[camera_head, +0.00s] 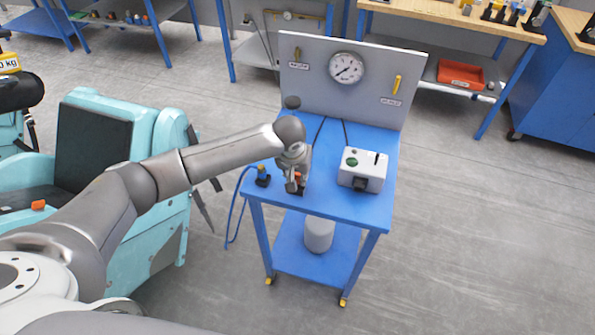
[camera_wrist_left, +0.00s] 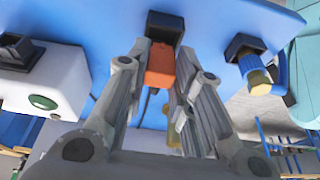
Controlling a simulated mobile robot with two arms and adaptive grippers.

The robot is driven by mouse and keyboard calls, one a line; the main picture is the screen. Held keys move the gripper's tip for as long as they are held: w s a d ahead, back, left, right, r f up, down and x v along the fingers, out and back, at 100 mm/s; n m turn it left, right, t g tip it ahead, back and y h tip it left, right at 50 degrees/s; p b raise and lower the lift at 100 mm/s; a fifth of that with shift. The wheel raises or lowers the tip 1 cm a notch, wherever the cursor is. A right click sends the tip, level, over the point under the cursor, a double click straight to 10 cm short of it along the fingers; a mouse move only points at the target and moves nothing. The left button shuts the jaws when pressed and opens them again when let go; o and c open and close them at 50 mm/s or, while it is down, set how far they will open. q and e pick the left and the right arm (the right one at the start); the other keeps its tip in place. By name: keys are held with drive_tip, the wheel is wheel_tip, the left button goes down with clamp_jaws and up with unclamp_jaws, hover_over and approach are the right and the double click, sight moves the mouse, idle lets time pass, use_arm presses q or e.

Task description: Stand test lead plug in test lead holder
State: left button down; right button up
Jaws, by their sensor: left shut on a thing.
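An orange plug (camera_head: 298,176), likely the test lead plug, is between the fingers of my left gripper (camera_head: 296,180) over the front of the blue table. In the left wrist view the shut fingers flank the orange plug (camera_wrist_left: 158,66). A black block (camera_wrist_left: 165,27), likely a holder, lies directly beyond its end. They look touching or nearly so; I cannot tell whether the plug is seated. A second black holder (camera_head: 263,180) to the left has a yellow-topped plug (camera_head: 261,170) with a blue cable. My right gripper is not in view.
A white box (camera_head: 362,168) with a green button stands right of my gripper. A grey panel (camera_head: 320,95) with a round gauge (camera_head: 347,68) rises at the back of the blue table (camera_head: 340,209). A teal chair (camera_head: 150,225) is at the left.

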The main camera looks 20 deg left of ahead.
use_arm(q)
drive_tip(key=shift+p, duration=0.35)
idle(0.4)
idle(0.5)
drive_tip(key=shift+p, duration=0.55)
drive_tip(key=shift+f, duration=0.1)
idle(0.5)
drive_tip(key=shift+f+b, duration=0.45)
drive_tip(key=shift+f, duration=0.55)
drive_tip(key=c, duration=1.2)
unclamp_jaws()
drive_tip(key=shift+o, duration=0.2)
